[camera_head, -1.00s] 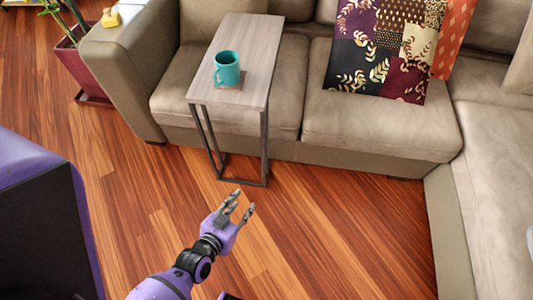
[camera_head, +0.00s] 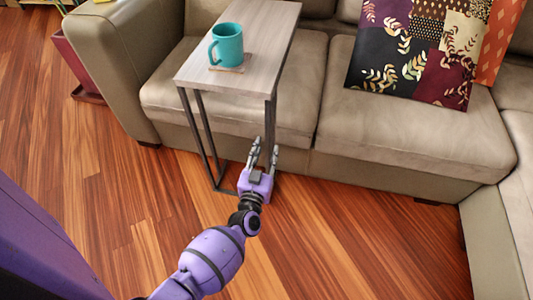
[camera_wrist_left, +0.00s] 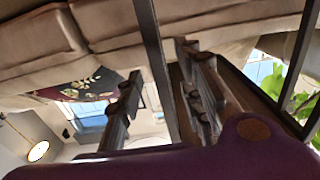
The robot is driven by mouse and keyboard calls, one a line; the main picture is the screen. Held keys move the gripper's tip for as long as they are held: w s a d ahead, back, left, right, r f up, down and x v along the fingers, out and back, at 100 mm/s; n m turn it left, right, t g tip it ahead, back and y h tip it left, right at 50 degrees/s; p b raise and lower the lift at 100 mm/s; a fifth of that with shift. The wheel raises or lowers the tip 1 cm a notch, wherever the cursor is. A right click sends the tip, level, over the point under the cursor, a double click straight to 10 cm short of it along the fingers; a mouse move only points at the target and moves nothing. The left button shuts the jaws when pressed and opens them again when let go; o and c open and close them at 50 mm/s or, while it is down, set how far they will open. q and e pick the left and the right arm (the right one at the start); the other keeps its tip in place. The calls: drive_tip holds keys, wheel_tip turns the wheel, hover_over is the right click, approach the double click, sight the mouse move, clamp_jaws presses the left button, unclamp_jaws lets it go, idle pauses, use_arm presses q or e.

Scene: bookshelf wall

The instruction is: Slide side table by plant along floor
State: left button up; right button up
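The side table (camera_head: 237,78) has a light wood-grain top and a dark metal frame. It stands upright on the floor in front of the couch. A teal mug (camera_head: 227,45) rests on a small coaster on its top. My left gripper (camera_head: 264,150) is low at the table's front right leg (camera_head: 271,118), below the top. In the left wrist view, the dark leg (camera_wrist_left: 153,50) passes between the two spread fingers of the gripper (camera_wrist_left: 163,85). The fingers look open, and I cannot tell whether either touches the leg. My right gripper is out of view.
A beige couch (camera_head: 400,135) stands behind the table, with patterned pillows (camera_head: 420,50) on its seat. A red planter (camera_head: 78,65) stands left of the couch arm. The wood floor (camera_head: 350,235) in front is clear.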

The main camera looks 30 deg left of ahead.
use_arm(q)
drive_tip(key=shift+w, duration=0.2)
drive_tip(key=b+x, duration=0.2)
drive_tip(key=x, duration=0.5)
drive_tip(key=shift+w, duration=0.15)
clamp_jaws()
